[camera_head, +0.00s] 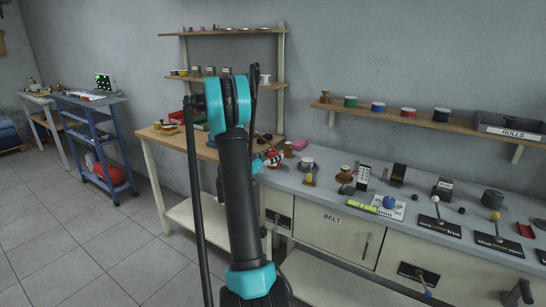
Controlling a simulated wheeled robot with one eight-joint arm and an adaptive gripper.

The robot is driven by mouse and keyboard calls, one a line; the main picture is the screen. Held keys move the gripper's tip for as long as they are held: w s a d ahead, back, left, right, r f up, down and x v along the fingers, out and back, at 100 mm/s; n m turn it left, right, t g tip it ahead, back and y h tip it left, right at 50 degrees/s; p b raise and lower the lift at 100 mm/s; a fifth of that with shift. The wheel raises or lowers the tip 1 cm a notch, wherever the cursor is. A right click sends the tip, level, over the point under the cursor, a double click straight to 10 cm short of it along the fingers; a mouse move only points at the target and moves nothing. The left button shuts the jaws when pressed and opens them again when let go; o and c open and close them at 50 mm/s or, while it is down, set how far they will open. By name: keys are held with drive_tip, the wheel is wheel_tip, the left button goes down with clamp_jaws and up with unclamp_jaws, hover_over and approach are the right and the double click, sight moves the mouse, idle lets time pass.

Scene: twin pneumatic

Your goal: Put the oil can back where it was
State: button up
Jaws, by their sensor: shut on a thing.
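My arm stands upright in the middle of the view and hides much of the wooden bench (176,139) behind it. My gripper (265,160) shows only in part, small and dark, just right of the arm near the left end of the grey counter. It is shut on a small red and white thing (274,159), which I take to be the oil can. The picture is too small to show its shape or whether it touches the counter.
A wall shelf (392,115) holds coloured spools and a ROLLS bin (509,127). A blue cart (92,150) stands left; the floor (80,250) there is clear.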

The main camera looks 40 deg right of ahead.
drive_tip(key=o, duration=1.1)
drive_tip(key=shift+f, duration=0.1)
drive_tip(key=s+a, duration=0.2)
drive_tip(key=a, duration=1)
drive_tip(key=s+a+f+n+y, duration=0.3)
drive_tip(key=s+a+n+y, duration=0.2)
drive_tip(key=s+a, duration=0.3)
drive_tip(key=s+a+f+n+y, duration=0.4)
drive_tip(key=s+a+y, duration=0.3)
drive_tip(key=a, duration=0.6)
drive_tip(key=s+a+f+n+t+y, duration=0.1)
drive_tip(key=s+a+f+n+y, duration=0.3)
drive_tip(key=s+a+n, duration=0.3)
drive_tip(key=s+a+y, duration=0.1)
drive_tip(key=s+a, duration=0.2)
drive_tip(key=s, duration=0.1)
drive_tip(key=shift+s+a+y, duration=0.15)
drive_tip(key=shift+s+y, duration=0.05)
drive_tip(key=shift+y, duration=0.2)
